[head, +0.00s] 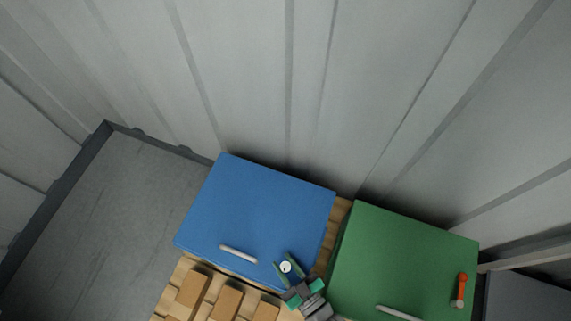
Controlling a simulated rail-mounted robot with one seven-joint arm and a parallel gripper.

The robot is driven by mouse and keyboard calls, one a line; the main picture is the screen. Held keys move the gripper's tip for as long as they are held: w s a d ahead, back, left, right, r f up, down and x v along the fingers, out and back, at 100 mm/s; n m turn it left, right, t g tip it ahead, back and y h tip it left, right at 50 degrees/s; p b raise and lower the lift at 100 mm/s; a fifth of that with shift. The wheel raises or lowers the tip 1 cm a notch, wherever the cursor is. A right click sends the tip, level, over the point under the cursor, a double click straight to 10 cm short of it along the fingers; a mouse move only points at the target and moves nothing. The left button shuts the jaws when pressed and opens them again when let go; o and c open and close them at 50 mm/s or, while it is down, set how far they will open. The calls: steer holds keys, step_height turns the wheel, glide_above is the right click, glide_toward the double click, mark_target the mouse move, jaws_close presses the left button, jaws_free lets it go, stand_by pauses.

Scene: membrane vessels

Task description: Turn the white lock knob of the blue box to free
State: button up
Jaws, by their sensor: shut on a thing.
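The blue box (255,205) stands near the wall with its lid down. A pale bar handle (238,253) lies along its front edge. The white lock knob (286,267) is near the front right corner of the lid. My gripper (287,264) comes in from the lower right, with its dark green fingers on either side of the knob and shut on it. The knob shows as a small white disc between the fingers. Its turn position is too small to read.
A green box (400,260) stands close on the right, with a pale handle (398,313) and an orange-handled tool (461,290) on its lid. Wooden blocks (228,300) lie in front of the blue box. The grey floor (110,220) at left is clear.

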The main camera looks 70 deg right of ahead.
steer(key=m+g+h, duration=0.4)
steer(key=shift+d+g, duration=0.1)
steer(key=shift+g, duration=0.3)
steer(key=m+g+b, duration=0.1)
steer(key=g, duration=0.1)
steer(key=m+g+h+b, duration=0.1)
steer(key=m+g, duration=0.1)
steer(key=m+g+h+b, duration=0.1)
steer(key=g, duration=0.1)
steer(key=shift+f+m+g, duration=0.25)
steer(key=shift+m+g, duration=0.05)
steer(key=m+g+b, duration=0.1)
steer(key=g, duration=0.2)
steer(key=m+g+b, duration=0.1)
steer(key=m+g, duration=0.1)
steer(key=shift+r+m+g, duration=0.1)
steer(key=shift+m+g, duration=0.2)
steer(key=shift+g, duration=0.1)
steer(key=shift+r+m+g+y, duration=0.1)
steer(key=shift+m+g+y, duration=0.35)
steer(key=shift+m+g, duration=0.8)
steer(key=shift+r+m+g+y, duration=0.1)
steer(key=shift+m+g+y, duration=0.5)
steer(key=shift+g, duration=1.05)
steer(key=shift+m+g, duration=0.3)
steer(key=shift+m, duration=0.05)
steer(key=o, duration=1)
steer(key=shift+c, duration=0.2)
steer(key=v, duration=0.8)
steer(key=shift+o, duration=0.2)
